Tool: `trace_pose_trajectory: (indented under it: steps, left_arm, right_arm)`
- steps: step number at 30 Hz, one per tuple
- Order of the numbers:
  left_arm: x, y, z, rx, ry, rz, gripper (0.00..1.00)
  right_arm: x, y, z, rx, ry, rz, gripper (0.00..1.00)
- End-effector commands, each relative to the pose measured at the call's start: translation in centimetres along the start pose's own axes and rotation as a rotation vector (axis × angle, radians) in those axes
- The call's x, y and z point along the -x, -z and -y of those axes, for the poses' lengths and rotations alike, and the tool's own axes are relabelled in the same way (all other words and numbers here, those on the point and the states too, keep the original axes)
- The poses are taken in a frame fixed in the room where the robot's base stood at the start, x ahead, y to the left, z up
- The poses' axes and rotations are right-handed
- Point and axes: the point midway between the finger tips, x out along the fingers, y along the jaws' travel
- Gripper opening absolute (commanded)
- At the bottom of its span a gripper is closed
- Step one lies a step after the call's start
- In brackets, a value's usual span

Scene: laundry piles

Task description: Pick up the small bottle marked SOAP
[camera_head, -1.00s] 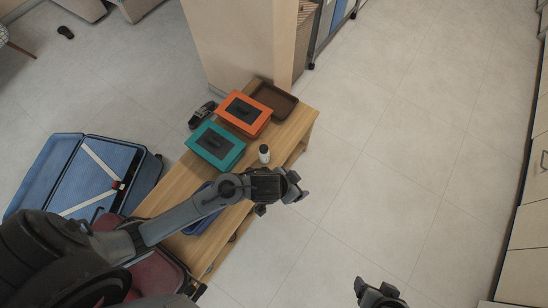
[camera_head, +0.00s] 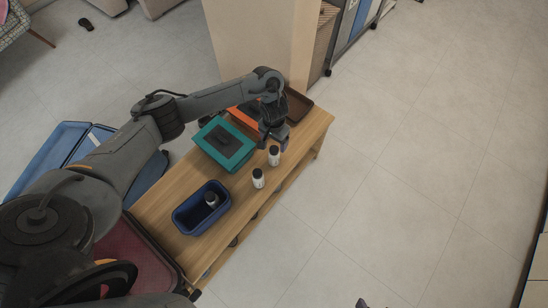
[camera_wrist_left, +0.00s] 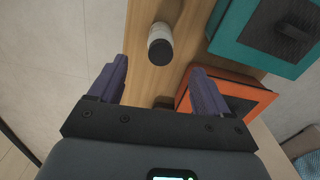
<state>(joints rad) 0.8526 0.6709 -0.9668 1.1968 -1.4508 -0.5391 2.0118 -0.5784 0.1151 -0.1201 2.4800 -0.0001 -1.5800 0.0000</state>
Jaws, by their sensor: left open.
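Small white bottles with dark caps are in the head view. One (camera_head: 274,157) stands on the table near the teal box, another (camera_head: 258,179) stands nearer, and a third (camera_head: 211,199) is inside the blue bin (camera_head: 181,226). No label is legible, so I cannot tell which says SOAP. My left gripper (camera_head: 273,138) is open and empty, just above the farther standing bottle. In the left wrist view, a bottle (camera_wrist_left: 160,42) shows beyond the spread fingers (camera_wrist_left: 160,66). A dark round thing (camera_wrist_left: 163,101) between them is mostly hidden. A sliver of my right gripper (camera_head: 362,303) shows at the bottom edge.
The wooden table (camera_head: 160,205) also holds the teal box (camera_head: 225,143), an orange box (camera_head: 241,113) partly behind my arm, and a brown tray (camera_head: 298,105). An open blue suitcase (camera_head: 58,150) lies left. The floor to the right is clear.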

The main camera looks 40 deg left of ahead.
Motion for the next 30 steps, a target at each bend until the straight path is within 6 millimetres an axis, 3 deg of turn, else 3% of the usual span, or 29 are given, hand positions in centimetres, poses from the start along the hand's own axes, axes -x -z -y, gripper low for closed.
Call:
trace_pose_trajectory:
  steps: [9, 17, 30]
  left_arm:
    - [-4.3, 0.0, 0.0, 0.002, 0.0, 0.002, 0.78]
    - [-5.5, 0.0, 0.0, 0.0, -0.001, 0.0, 0.78]
    - [-10.2, 0.3, 0.3, -0.001, 0.0, -0.001, 0.78]
  right_arm:
    - [-3.0, -1.0, 0.1, 0.0, 0.001, 0.001, 0.77]
    - [-3.6, -1.3, 0.1, 0.004, -0.002, 0.003, 0.77]
    - [-7.2, -2.5, 0.0, 0.009, -0.006, 0.004, 0.77]
